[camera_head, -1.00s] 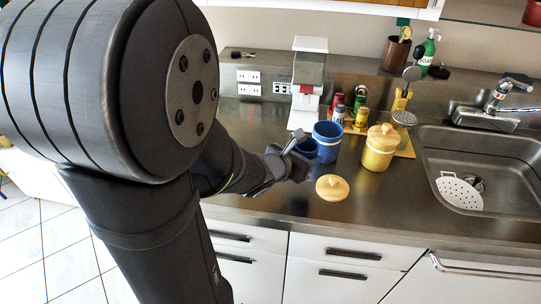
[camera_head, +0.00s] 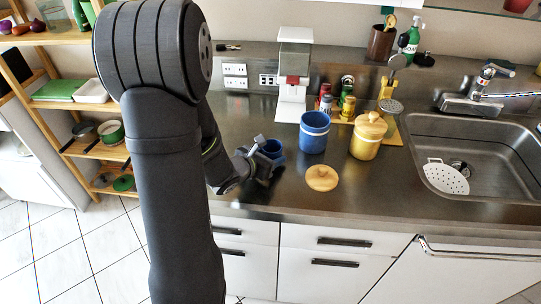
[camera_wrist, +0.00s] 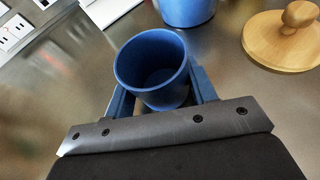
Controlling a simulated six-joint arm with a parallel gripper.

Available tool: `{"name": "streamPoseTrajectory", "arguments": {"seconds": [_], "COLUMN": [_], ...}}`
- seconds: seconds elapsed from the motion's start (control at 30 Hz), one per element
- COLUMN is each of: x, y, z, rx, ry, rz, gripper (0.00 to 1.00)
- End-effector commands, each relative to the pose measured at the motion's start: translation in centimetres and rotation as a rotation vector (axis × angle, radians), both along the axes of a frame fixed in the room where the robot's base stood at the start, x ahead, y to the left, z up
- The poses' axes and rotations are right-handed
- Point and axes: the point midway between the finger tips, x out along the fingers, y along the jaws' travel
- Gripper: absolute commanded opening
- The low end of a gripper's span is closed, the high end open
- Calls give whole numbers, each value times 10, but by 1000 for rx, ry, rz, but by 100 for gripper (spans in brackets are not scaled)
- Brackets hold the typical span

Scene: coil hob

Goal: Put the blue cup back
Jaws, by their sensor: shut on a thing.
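The blue cup (camera_head: 273,146) is small, upright and open-topped. It stands out over the counter, left of the larger blue canister (camera_head: 314,135). My gripper (camera_head: 264,156) is shut on it. In the wrist view the cup (camera_wrist: 152,68) sits between my two blue fingers (camera_wrist: 163,97), and its inside looks empty. I cannot tell whether its base touches the counter. The blue canister, with a pale band, has no lid on it and also shows at the top of the wrist view (camera_wrist: 187,9).
A round wooden lid (camera_head: 322,179) lies on the counter in front of the blue canister. A yellow lidded canister (camera_head: 366,138), spice jars (camera_head: 337,104) and a white dispenser (camera_head: 294,75) stand nearby. The sink (camera_head: 480,150) is at right; a wooden shelf (camera_head: 75,104) is at left.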

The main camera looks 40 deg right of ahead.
Motion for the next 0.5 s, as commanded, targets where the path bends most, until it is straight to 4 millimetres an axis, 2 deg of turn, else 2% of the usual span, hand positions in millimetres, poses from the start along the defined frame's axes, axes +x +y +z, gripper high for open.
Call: {"name": "streamPoseTrajectory", "arguments": {"seconds": [0.37,0.4,0.5], "x": [0,0,0], "y": [0,0,0], "z": [-3,-4,-3], "rx": [0,-1,-1], "ry": [1,1,1], "rz": [0,0,0], "gripper": [27,53,73]}}
